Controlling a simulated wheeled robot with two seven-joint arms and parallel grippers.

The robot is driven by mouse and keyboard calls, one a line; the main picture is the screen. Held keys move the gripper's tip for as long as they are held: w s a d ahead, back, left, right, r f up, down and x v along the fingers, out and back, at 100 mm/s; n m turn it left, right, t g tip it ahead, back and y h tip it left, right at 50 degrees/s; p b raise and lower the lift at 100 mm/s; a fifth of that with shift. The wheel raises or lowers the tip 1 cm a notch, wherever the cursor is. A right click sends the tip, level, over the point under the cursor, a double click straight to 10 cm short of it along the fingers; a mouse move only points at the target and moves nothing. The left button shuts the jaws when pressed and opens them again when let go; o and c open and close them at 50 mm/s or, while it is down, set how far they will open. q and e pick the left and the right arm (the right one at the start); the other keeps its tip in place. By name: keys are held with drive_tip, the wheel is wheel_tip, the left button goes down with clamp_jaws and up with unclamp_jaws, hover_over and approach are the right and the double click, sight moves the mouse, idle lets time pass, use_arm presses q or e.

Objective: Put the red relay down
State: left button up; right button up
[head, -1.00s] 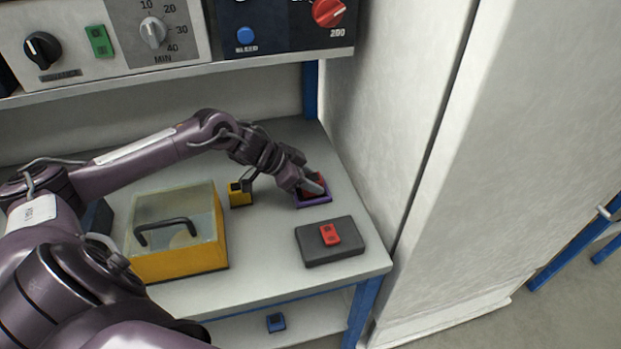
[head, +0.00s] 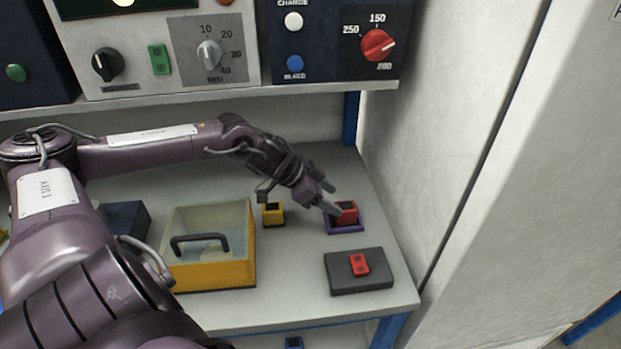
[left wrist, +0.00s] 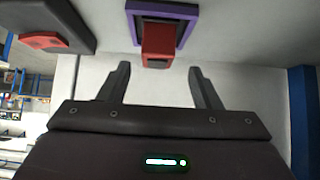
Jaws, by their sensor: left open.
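The red relay (head: 346,212) sits in a purple-rimmed square tray (head: 345,229) at the right of the bench. It also shows in the left wrist view (left wrist: 158,40), inside the purple frame (left wrist: 188,20). My left gripper (head: 329,199) is open, just to the left of and above the relay. In the left wrist view its two fingers (left wrist: 158,75) are apart with nothing between them, and the relay stands clear beyond their tips. My right gripper is in neither view.
A dark grey block with a red switch (head: 340,283) lies in front of the tray. A yellow box with a clear lid and handle (head: 215,275) and a small yellow relay (head: 273,221) stand to the left. A pale wall (head: 440,120) rises on the right.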

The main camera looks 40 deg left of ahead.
use_arm(q)
drive_tip(key=shift+s+a+r, duration=0.1)
drive_tip(key=shift+s+r, duration=0.25)
drive_tip(key=shift+r, duration=0.1)
drive_tip(key=shift+p+v, duration=2.25)
drive_tip(key=shift+v, duration=0.6)
drive_tip(key=shift+r, duration=0.1)
